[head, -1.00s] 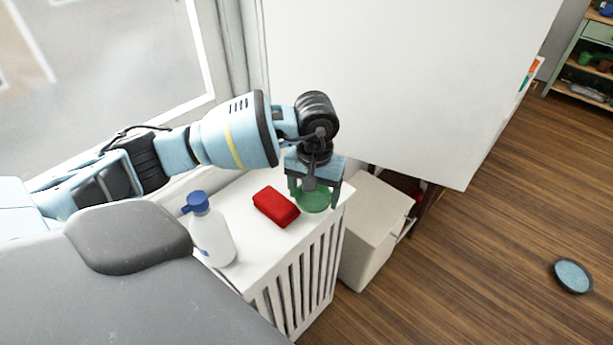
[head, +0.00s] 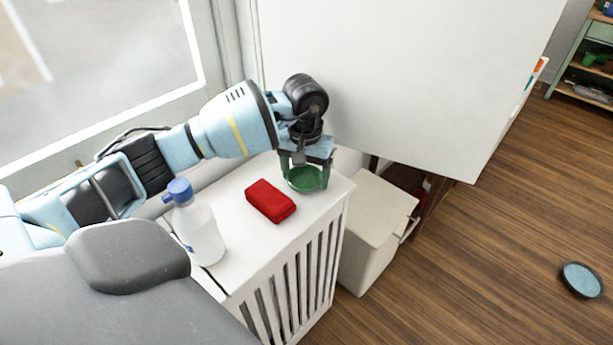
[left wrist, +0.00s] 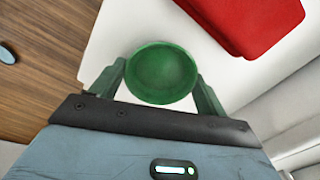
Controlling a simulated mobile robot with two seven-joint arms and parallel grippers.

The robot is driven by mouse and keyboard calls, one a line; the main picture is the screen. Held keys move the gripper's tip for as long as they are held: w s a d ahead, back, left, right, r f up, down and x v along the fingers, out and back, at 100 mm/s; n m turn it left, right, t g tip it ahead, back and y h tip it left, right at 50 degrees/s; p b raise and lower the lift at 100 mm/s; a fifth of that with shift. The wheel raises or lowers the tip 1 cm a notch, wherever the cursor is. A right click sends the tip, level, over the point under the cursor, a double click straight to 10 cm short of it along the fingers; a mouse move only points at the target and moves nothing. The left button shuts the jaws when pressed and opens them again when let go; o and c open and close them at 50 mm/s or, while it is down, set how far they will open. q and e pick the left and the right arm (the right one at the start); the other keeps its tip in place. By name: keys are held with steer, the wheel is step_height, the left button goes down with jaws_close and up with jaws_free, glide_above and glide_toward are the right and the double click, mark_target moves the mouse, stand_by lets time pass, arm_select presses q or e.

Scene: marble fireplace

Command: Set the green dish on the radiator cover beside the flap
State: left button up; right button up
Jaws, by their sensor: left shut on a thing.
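The green dish (head: 306,179) is small and round, and it is at the far right end of the white radiator cover (head: 240,235). My left gripper (head: 307,172) is above the cover and shut on the dish, with a finger on either side of it. In the left wrist view the dish (left wrist: 162,73) sits level between the two green fingers. I cannot tell whether its base touches the cover. A large white panel (head: 410,80), which may be the flap, rises behind the gripper. My right gripper is not in view.
A red block-like thing (head: 270,201) lies on the cover left of the dish. A white bottle with a blue cap (head: 198,228) stands at the near left. A pale box (head: 375,225) stands right of the cover. A blue round dish (head: 582,280) lies on the wooden floor.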

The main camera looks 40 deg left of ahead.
mark_target(305, 182)
arm_select(q)
steer(key=shift+f, duration=0.1)
steer(key=o, duration=1.1)
step_height(305, 182, up, 12)
steer(key=shift+r+p, duration=0.15)
steer(key=shift+p, duration=0.25)
